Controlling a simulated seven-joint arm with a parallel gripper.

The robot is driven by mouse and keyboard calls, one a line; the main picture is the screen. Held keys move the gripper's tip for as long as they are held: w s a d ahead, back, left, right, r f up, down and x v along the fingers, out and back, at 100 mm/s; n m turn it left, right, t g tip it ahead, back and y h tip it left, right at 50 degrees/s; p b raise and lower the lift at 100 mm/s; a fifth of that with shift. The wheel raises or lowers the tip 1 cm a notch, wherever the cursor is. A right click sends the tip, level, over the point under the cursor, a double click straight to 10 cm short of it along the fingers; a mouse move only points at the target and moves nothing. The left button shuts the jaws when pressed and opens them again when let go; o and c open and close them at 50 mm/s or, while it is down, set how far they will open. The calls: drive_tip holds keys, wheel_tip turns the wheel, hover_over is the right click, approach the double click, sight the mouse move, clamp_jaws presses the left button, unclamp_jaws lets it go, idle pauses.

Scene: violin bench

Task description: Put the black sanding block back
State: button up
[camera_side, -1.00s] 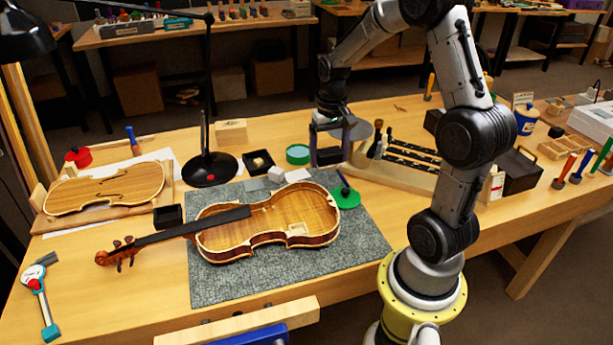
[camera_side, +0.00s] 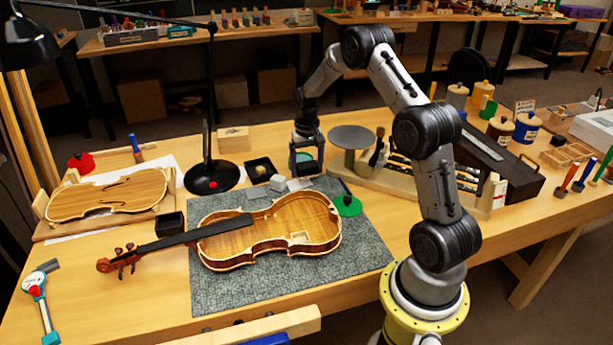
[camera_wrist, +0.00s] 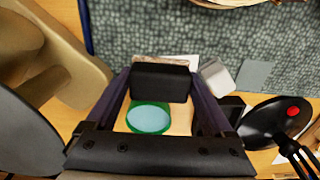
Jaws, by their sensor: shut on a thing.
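The black sanding block (camera_wrist: 160,82) sits between my fingertips in the wrist view. My gripper (camera_wrist: 160,88) is shut on it. In the side view my gripper (camera_side: 307,170) points down near the back edge of the grey mat (camera_side: 230,285), just behind some pale grey blocks (camera_side: 298,184). The dark block is hard to tell from the dark fingers there. In the wrist view a grey-white block (camera_wrist: 217,75) lies just right of the held block, and a flat grey square (camera_wrist: 255,76) lies further right. Whether the held block touches anything below is unclear.
A green-rimmed round dish (camera_wrist: 148,118) lies behind the gripper. A lamp's black base (camera_side: 208,178) and a small black tray (camera_side: 258,167) stand left. A grey disc on a stand (camera_side: 352,136) and a wooden tool rack (camera_side: 440,190) stand right. A violin body (camera_side: 270,238) lies on the mat.

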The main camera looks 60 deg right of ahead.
sight(306, 177)
drive_tip(key=shift+w+d+f, duration=0.1)
drive_tip(key=shift+f, duration=1.6)
drive_tip(key=shift+f, duration=0.2)
